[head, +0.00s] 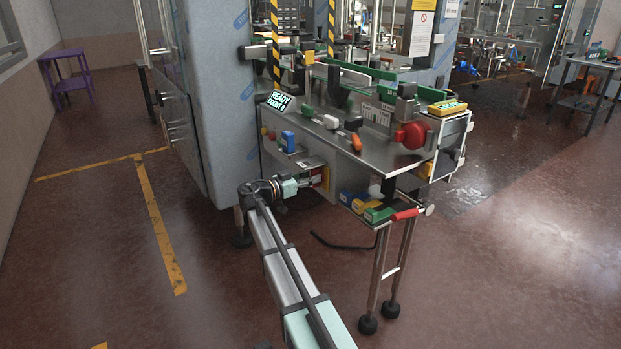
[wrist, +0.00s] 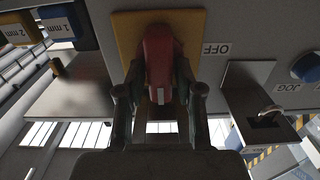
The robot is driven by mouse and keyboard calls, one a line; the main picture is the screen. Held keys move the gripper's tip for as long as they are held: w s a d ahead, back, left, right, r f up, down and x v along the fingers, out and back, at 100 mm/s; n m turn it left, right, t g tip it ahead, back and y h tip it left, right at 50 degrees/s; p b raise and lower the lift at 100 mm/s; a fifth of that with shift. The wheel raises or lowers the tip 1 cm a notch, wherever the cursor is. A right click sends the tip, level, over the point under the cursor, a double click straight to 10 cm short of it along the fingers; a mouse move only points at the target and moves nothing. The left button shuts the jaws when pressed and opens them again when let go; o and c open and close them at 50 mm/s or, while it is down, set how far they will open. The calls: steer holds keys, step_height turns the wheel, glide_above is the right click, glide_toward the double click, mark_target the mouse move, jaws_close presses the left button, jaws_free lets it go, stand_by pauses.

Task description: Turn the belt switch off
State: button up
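The belt switch shows in the wrist view as a red handle (wrist: 159,60) on a yellow plate (wrist: 125,35). An OFF label (wrist: 216,48), upside down in this view, is on the panel right of the plate. My gripper (wrist: 159,75) has one finger on each side of the red handle, and the fingertips appear to press against it. In the head view my gripper (head: 304,181) reaches the machine's side below the tabletop. There the switch is mostly hidden, and its exact position is hard to tell.
A blue knob with a JOG label (wrist: 286,87) and a metal bracket (wrist: 262,110) are right of the switch in the wrist view. Blue and yellow size blocks (wrist: 60,22) are at left. The steel tabletop (head: 375,150) overhangs my gripper. Open floor lies around the machine.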

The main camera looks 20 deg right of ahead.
jaws_close()
steer(key=shift+n, duration=0.4)
steer(key=n, duration=0.3)
steer(key=shift+w+n+p, duration=0.15)
steer(key=shift+n+p, duration=0.2)
steer(key=shift+n, duration=0.05)
steer(key=n+p, duration=0.1)
steer(key=n, duration=0.2)
steer(key=shift+w+n, duration=0.1)
steer(key=shift+n, duration=0.2)
steer(key=n+p, duration=0.3)
steer(key=n, duration=0.2)
steer(key=shift+w, duration=0.1)
steer(key=n+p, duration=0.2)
steer(key=n, duration=0.1)
steer(key=n+p, duration=0.1)
steer(key=shift+f+n, duration=0.25)
steer(key=shift+n, duration=0.05)
steer(key=shift+f, duration=0.1)
